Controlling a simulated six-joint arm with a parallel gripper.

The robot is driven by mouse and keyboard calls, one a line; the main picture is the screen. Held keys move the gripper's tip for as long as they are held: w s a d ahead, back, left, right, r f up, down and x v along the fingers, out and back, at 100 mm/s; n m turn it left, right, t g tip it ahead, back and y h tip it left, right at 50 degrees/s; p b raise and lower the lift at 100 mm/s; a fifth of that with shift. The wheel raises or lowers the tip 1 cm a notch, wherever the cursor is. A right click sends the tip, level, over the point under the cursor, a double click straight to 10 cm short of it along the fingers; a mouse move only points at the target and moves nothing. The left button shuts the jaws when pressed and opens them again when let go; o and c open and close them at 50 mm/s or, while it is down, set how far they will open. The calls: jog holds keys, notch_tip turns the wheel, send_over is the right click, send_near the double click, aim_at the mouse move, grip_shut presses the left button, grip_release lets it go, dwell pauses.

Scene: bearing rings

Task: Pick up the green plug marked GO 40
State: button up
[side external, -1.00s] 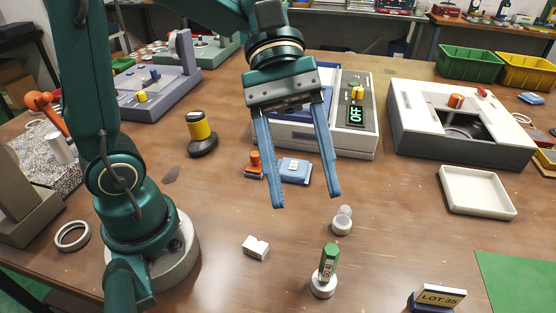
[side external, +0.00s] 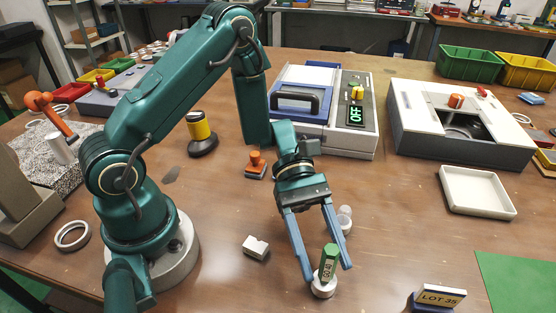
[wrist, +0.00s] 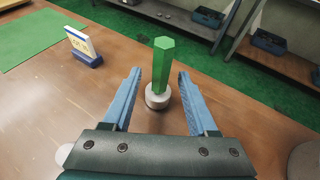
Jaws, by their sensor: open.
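The green plug marked GO 40 (side external: 329,262) stands upright in a round white base (side external: 323,288) near the front of the table. The plug also shows in the wrist view (wrist: 163,65), with its base (wrist: 158,96) below it, ahead of and between my fingers. My gripper (side external: 329,274) is open, with one blue finger on each side of the plug in the side view. In the wrist view my gripper (wrist: 156,75) has clear gaps between both fingers and the plug. I see no contact with it.
A white block (side external: 256,247) lies left of the plug. A small clear-topped white piece (side external: 345,219) stands behind my right finger. A LOT 35 sign (side external: 440,297) stands to the right, before a green mat (side external: 520,284). A white tray (side external: 478,192) lies farther back.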

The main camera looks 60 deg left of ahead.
aim_at(330, 277)
jog(key=shift+x, duration=2.55)
grip_shut()
jog(key=shift+r, duration=0.1)
